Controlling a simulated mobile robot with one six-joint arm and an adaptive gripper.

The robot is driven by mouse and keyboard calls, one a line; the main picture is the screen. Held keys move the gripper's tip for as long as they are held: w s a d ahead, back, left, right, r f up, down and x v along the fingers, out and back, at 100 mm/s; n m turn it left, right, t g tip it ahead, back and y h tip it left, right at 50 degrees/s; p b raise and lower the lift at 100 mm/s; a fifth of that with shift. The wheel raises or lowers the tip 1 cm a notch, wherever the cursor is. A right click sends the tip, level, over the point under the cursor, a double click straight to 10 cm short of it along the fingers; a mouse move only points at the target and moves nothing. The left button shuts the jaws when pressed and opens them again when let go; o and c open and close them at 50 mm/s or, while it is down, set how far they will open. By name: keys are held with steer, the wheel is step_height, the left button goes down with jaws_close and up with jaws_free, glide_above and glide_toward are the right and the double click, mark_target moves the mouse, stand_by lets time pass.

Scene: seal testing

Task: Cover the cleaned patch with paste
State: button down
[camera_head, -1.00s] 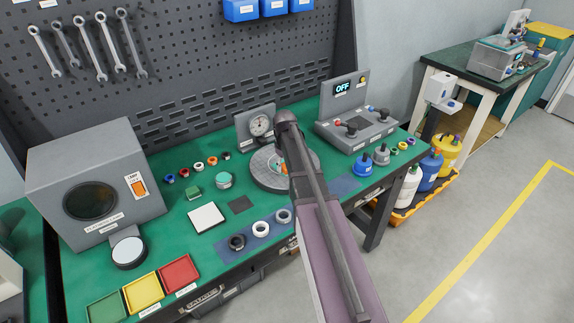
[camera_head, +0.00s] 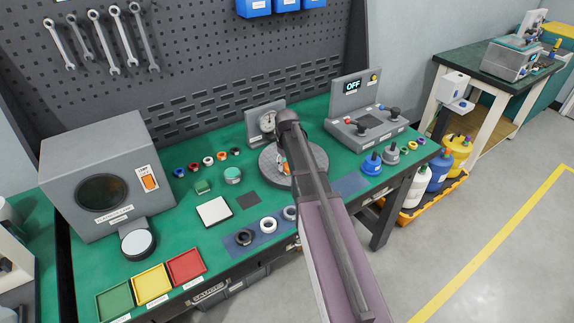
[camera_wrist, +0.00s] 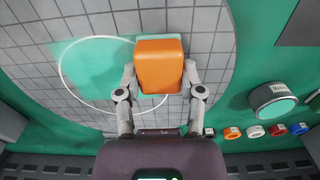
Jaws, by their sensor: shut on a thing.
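My gripper (camera_wrist: 160,92) is shut on an orange block (camera_wrist: 159,62), with a thin teal edge showing beneath it in the wrist view. The block is over the grey gridded disc (camera_wrist: 205,20), at the right side of a white ring outline (camera_wrist: 62,62). A teal patch (camera_wrist: 95,65) covers part of the ring's inside, left of the block. I cannot tell whether the block touches the disc. In the head view my arm hides much of the disc (camera_head: 268,172); a bit of orange shows beside it. A round teal-topped pot (camera_wrist: 275,104) stands right of the disc in the wrist view.
A gauge (camera_head: 267,122) stands behind the disc and a control box reading OFF (camera_head: 365,120) is to its right. Larger rings (camera_head: 268,225) lie in front.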

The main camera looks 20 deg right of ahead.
mark_target(286, 163)
steer(key=shift+r+p, duration=2.8)
steer(key=shift+r, duration=0.15)
steer(key=shift+r+p, duration=1.5)
